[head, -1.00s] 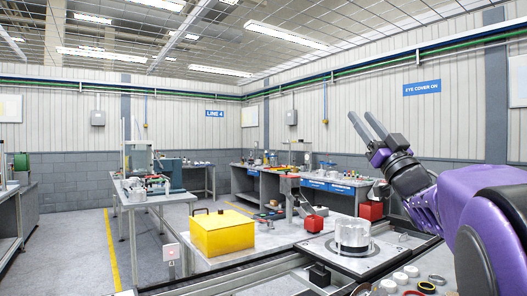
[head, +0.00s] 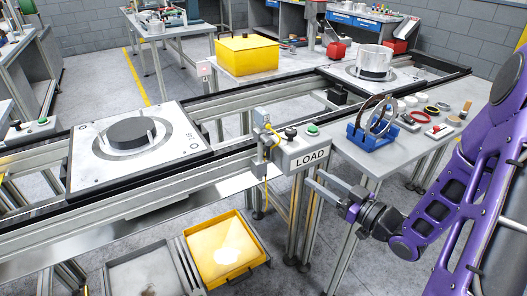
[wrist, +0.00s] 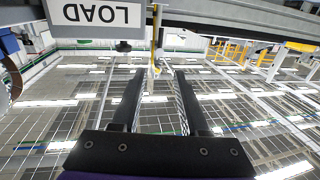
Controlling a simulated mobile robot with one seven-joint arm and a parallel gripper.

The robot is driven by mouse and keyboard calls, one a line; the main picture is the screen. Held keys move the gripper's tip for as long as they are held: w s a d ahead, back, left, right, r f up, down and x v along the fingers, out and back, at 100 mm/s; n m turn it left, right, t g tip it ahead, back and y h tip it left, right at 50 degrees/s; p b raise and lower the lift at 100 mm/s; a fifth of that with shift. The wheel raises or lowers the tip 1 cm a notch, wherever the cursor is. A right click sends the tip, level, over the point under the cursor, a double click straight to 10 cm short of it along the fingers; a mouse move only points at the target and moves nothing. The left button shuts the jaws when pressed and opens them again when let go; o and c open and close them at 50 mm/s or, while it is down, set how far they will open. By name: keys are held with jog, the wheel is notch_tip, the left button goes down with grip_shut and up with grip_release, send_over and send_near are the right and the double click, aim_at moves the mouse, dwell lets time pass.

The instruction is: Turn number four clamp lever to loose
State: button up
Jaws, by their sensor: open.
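No clamp lever marked number four can be made out in either view. A pallet (head: 90,172) with a dark round clutch part (head: 130,132) sits on the rail line at left. A second pallet (head: 346,80) at the back right carries a silver cylinder (head: 374,62). My gripper (head: 313,178) is open and empty, just below and right of the LOAD box (head: 308,157). In the wrist view my gripper (wrist: 159,75) has its fingers apart with nothing between them, and the LOAD sign (wrist: 95,12) is upside down at the top left.
A blue stand with rings (head: 372,132) and small parts are on the side table (head: 395,165). A yellow box (head: 246,54) stands behind the rails. A yellow tray (head: 226,250) and a grey tray (head: 146,275) are low down in front. Open floor shows at left.

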aim_at(269, 148)
jog(key=x, duration=1.7)
jog(key=shift+w+a+f, duration=0.1)
jog(key=shift+a+f, duration=0.05)
jog(key=shift+a, duration=0.05)
grip_shut()
